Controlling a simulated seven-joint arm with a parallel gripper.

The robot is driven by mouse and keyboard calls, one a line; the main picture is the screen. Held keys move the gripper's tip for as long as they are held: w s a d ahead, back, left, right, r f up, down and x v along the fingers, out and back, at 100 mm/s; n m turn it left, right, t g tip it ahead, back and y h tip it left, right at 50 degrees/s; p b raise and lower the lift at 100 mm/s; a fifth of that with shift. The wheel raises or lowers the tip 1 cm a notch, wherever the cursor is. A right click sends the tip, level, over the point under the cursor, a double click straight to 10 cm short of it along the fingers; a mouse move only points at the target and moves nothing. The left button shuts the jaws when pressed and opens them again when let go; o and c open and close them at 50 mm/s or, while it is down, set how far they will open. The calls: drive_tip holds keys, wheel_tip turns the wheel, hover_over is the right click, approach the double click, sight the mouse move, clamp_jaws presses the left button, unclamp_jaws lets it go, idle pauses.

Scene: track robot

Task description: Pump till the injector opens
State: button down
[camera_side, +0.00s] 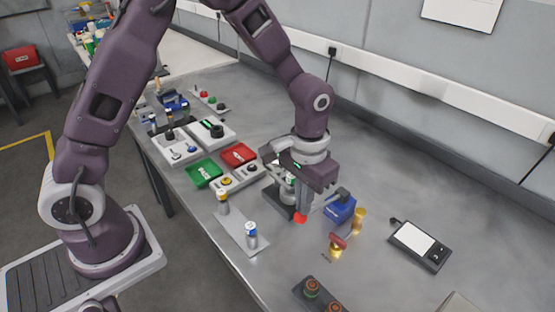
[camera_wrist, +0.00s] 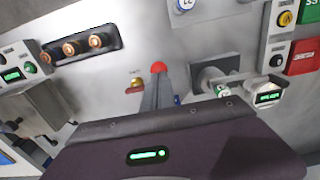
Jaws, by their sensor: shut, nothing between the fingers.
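My gripper (camera_side: 302,207) is shut and points down, with nothing between its fingers. A red ball knob (camera_side: 300,218) shows right at the fingertips; I cannot tell whether they touch it. In the wrist view the closed fingers (camera_wrist: 160,82) end just below the red knob (camera_wrist: 158,67). The grey pump stand (camera_side: 284,196) is partly hidden behind my gripper. In the wrist view a grey block (camera_wrist: 212,79) and a gauge with a lit green display (camera_wrist: 268,97) stand right of the fingers. The injector cannot be clearly made out.
A blue box (camera_side: 340,210) and a brass cylinder (camera_side: 359,219) stand close right of my gripper. A red-topped brass valve (camera_side: 337,244) is in front. A green tray (camera_side: 203,173) and a red tray (camera_side: 239,155) lie left. A scale (camera_side: 420,245) sits right, with bare bench around it.

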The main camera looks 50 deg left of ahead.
wheel_tip(320, 180, up, 7)
idle(0.6)
drive_tip(key=shift+r, duration=0.1)
idle(0.5)
drive_tip(key=s+a+r+t, duration=0.4)
drive_tip(key=s+a+r, duration=0.2)
drive_tip(key=s+r, duration=0.6)
drive_tip(key=s+a+t, duration=0.1)
drive_tip(key=s+a, duration=0.1)
drive_tip(key=s, duration=0.6)
drive_tip(key=shift+s+t, duration=0.15)
drive_tip(key=shift+t, duration=0.15)
